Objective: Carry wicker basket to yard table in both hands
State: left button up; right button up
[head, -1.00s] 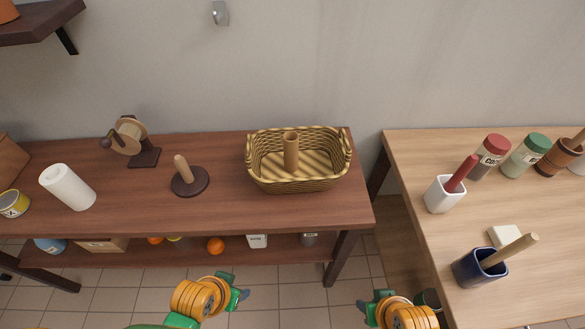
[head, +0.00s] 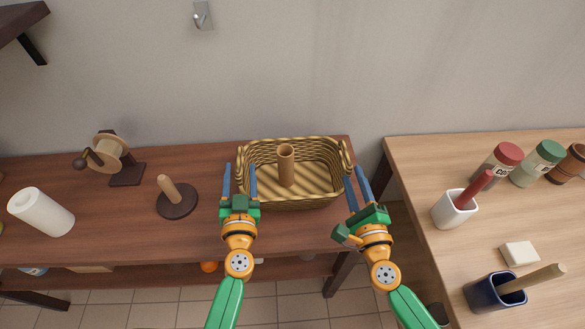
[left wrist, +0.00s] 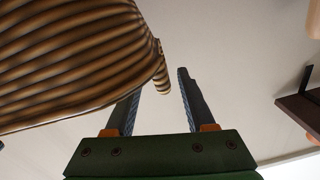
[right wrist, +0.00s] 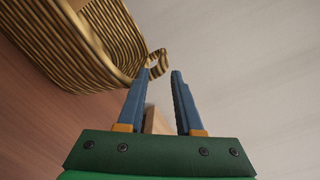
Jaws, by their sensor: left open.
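The wicker basket (head: 300,200) stands upright on the dark wooden table, near its right end, with a brown cylinder (head: 286,165) standing in it. My left gripper (head: 240,172) is open at the basket's left end; in the left wrist view the end handle (left wrist: 160,78) shows between and just beyond the fingertips. My right gripper (head: 355,173) is open at the right end; in the right wrist view the handle loop (right wrist: 158,62) lies near the gap between the fingertips. I cannot tell whether either gripper touches a handle. Which table is the yard table is not clear.
The dark table (head: 135,215) also holds a paper roll (head: 42,212), a reel (head: 108,150) and a peg on a round base (head: 176,200). A light wooden table (head: 425,170) to the right, across a gap, holds jars, a white cup (head: 452,210) and a blue pot (head: 490,293).

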aim_at(240, 151)
pick_arm(q)
jog(key=shift+s+d+r, duration=0.1)
jog(key=shift+s+r, duration=0.3)
jog(key=shift+s, duration=0.35)
jog(key=shift+w+r, duration=0.1)
jog(key=shift+w, duration=0.05)
pick_arm(e)
jog(key=shift+s+r, duration=0.5)
jog(key=shift+s, duration=0.1)
pick_arm(q)
jog(key=w, duration=0.4)
jog(key=w+a, duration=0.1)
jog(key=w, duration=0.1)
jog(key=shift+f, duration=0.25)
pick_arm(e)
jog(key=w, duration=0.4)
jog(key=w+a, duration=0.1)
jog(key=w, duration=0.1)
jog(key=shift+f, duration=0.25)
pick_arm(q)
jog(key=shift+w+a, duration=0.2)
jog(key=shift+w, duration=0.2)
pick_arm(e)
jog(key=shift+w+a+r, duration=0.1)
jog(key=shift+w, duration=0.3)
